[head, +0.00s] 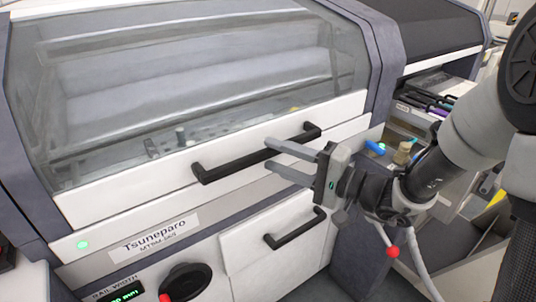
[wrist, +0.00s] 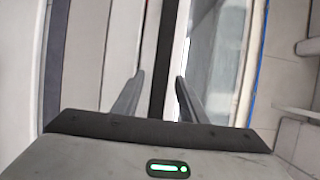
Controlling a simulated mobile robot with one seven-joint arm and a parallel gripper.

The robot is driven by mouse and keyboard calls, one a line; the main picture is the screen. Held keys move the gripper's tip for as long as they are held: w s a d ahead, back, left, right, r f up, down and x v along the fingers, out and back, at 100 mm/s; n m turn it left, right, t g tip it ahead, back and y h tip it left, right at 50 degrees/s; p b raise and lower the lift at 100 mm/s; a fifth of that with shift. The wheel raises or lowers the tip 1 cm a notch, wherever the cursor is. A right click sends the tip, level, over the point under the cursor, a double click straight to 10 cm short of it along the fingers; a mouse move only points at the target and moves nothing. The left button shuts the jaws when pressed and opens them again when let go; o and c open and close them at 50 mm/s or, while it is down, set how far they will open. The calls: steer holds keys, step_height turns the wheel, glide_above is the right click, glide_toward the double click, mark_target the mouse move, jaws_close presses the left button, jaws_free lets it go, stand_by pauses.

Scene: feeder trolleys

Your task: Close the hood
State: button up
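The hood (head: 200,75) is the large clear window in a grey and white frame on the machine. Its white front panel sits low, near the machine body; I cannot tell whether a gap is left. The black hood handle (head: 235,163) runs slantwise along this panel. My gripper (head: 268,155) is at the right half of the handle, open, with one finger above the bar and one below. In the wrist view, the dark handle bar (wrist: 161,55) runs between the two separated fingers (wrist: 156,85), with space visible on both sides. Contact is not visible.
Below the hood are a label plate (head: 154,238), a black knob (head: 187,282) and a lower drawer handle (head: 295,229). A green light (head: 82,245) glows at left. A second machine with a dark hood (head: 425,25) stands behind at right, with coloured items beneath.

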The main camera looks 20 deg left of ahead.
steer(key=shift+x, duration=1.4)
jaws_close()
steer(key=s+d+r+h+p, duration=0.1)
steer(key=s+d+r+p, duration=0.1)
steer(key=r+p, duration=0.4)
steer(key=shift+s+d+r+m+g+h, duration=0.35)
steer(key=shift+d+r, duration=0.2)
steer(key=shift+r, duration=0.15)
jaws_free()
steer(key=shift+d, duration=0.1)
steer(key=p+v, duration=0.1)
steer(key=v, duration=1.6)
